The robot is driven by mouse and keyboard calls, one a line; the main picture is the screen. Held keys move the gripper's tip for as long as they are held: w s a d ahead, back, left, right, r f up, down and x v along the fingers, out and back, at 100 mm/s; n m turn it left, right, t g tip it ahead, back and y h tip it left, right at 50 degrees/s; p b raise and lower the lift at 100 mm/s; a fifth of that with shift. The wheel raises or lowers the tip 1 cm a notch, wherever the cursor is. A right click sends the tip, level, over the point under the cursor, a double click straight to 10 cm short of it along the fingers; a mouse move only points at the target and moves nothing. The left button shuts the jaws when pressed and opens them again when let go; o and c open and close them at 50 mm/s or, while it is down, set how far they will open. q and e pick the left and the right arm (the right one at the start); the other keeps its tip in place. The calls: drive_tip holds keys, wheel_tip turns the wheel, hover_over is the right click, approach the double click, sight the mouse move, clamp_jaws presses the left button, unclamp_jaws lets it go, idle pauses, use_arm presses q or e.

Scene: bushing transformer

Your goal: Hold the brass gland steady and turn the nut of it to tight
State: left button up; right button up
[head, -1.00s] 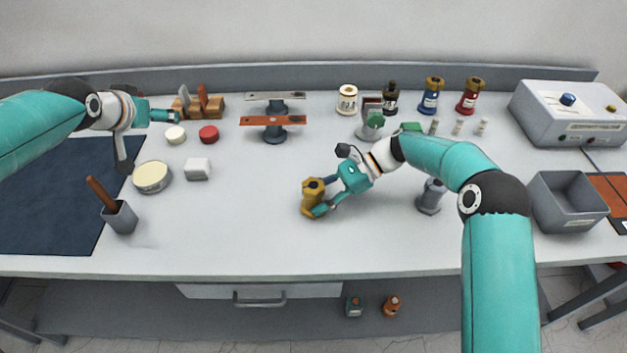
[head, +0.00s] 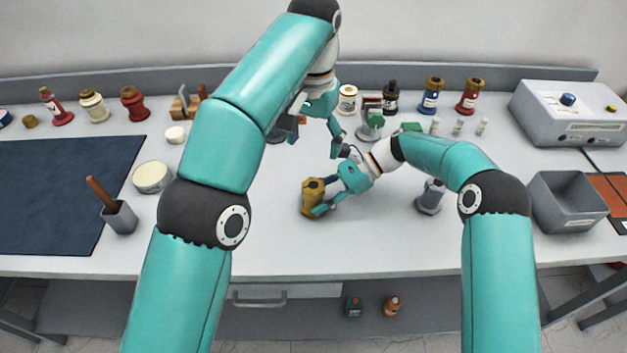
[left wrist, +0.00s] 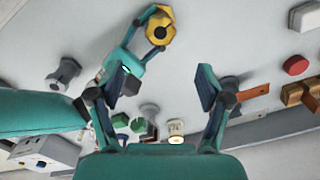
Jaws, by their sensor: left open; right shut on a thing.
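The brass gland (head: 310,199) stands upright on the bench near its middle in the head view. Its nut (head: 313,186) is on top, with a dark opening. My right gripper (head: 325,198) is shut on the gland from the right side. My left gripper (head: 318,130) is open and empty, above and behind the gland, over the back half of the bench. In the left wrist view the gland (left wrist: 160,28) is at the top, beyond my open left fingers (left wrist: 165,90), with my right gripper around it. The gland's lower body is partly hidden by my right fingers.
A grey metal part (head: 430,196) stands right of the gland. A grey bin (head: 568,203) and a control box (head: 570,112) are at the right. A cup with a brown handle (head: 120,217) and a round tin (head: 152,177) are at the left. The bench in front of the gland is clear.

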sight(313, 185)
use_arm(q)
wheel_tip(313, 185, down, 12)
drive_tip(key=shift+r, duration=0.1)
idle(0.5)
drive_tip(key=c, duration=1.2)
drive_tip(key=shift+m, duration=1.6)
drive_tip(key=o, duration=1.2)
wheel_tip(313, 185, up, 12)
